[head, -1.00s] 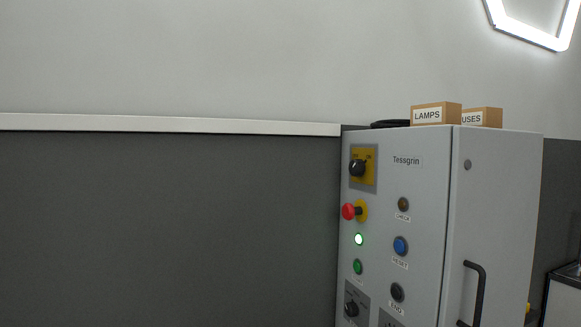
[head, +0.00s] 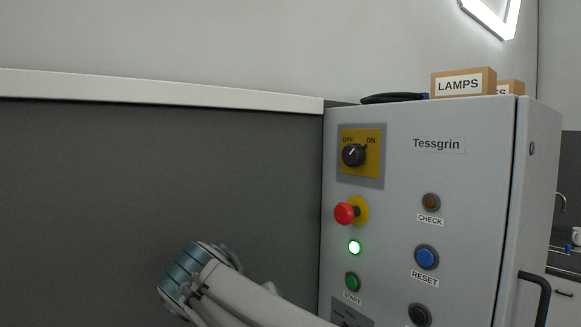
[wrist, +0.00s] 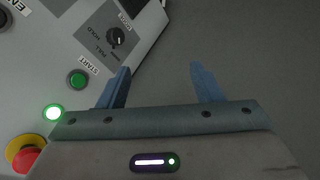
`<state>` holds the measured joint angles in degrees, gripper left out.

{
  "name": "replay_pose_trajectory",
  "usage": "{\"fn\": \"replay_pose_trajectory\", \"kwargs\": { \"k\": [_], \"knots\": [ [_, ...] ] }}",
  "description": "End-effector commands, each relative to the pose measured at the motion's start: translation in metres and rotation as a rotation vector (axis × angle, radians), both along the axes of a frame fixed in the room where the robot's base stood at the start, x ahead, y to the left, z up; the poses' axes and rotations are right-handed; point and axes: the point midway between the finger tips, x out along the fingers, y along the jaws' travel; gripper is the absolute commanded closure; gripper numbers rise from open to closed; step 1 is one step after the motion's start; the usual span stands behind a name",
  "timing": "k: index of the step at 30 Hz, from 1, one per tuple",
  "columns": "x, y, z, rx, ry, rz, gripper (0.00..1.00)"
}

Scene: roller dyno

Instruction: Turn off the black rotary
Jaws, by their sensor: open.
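The black rotary (head: 353,155) sits on a yellow plate marked OFF and ON, at the upper left of the grey cabinet front in the head view. Its pointer is tilted to the upper right, toward ON. It is not visible in the wrist view. My gripper (wrist: 160,70) is open and empty in the wrist view, its two blue fingers apart. The fingers are over the cabinet's edge and the grey area beside it, close to the lower panel buttons. My gripper is out of sight in the head view, where only part of my arm shows.
Below the rotary are a red emergency button (head: 346,213), a lit white-green lamp (head: 355,247) and a green START button (head: 352,281). A second, smaller black selector (wrist: 116,38) is near the fingers. A blue RESET button (head: 426,257) is to the right. Left of the cabinet is clear.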

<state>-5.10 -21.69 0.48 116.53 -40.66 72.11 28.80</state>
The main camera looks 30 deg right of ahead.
Motion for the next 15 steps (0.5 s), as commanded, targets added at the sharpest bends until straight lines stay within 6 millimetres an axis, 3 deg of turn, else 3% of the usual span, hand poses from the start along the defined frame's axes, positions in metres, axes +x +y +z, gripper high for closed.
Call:
{"fn": "replay_pose_trajectory", "kwargs": {
  "k": [3, 9, 12, 15],
  "knots": [
    [0.027, -0.021, 0.071, -0.185, -0.156, -0.143, 0.41],
    [0.04, -0.036, 0.19, -0.443, -0.499, -0.401, 0.41],
    [0.036, -0.035, 0.233, -0.526, -0.658, -0.505, 0.41],
    [0.03, -0.033, 0.262, -0.579, -0.775, -0.582, 0.41]
  ]
}}
